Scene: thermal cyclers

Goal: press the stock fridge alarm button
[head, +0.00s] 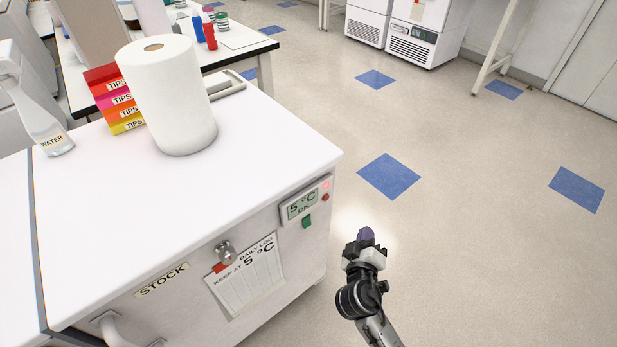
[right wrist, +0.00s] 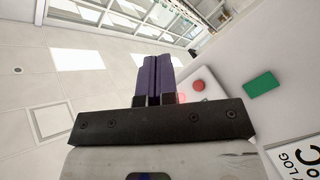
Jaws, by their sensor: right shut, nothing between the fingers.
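The stock fridge (head: 190,290) is a white cabinet with a STOCK label. A small panel (head: 302,204) at its upper right corner reads 5 °C. Beside the display are a glowing pink-red light (head: 326,185) and a round red button (head: 326,197) below it. A green switch (head: 307,222) sits under the panel. My right gripper (head: 366,236) is shut and empty, apart from the fridge and to the right of the panel. In the right wrist view its purple fingers (right wrist: 153,78) are together, with the red button (right wrist: 199,85) and green switch (right wrist: 262,84) to their right.
A paper towel roll (head: 168,95), tip boxes (head: 116,100) and a water bottle (head: 40,115) stand on the fridge top. The floor right of the fridge is clear.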

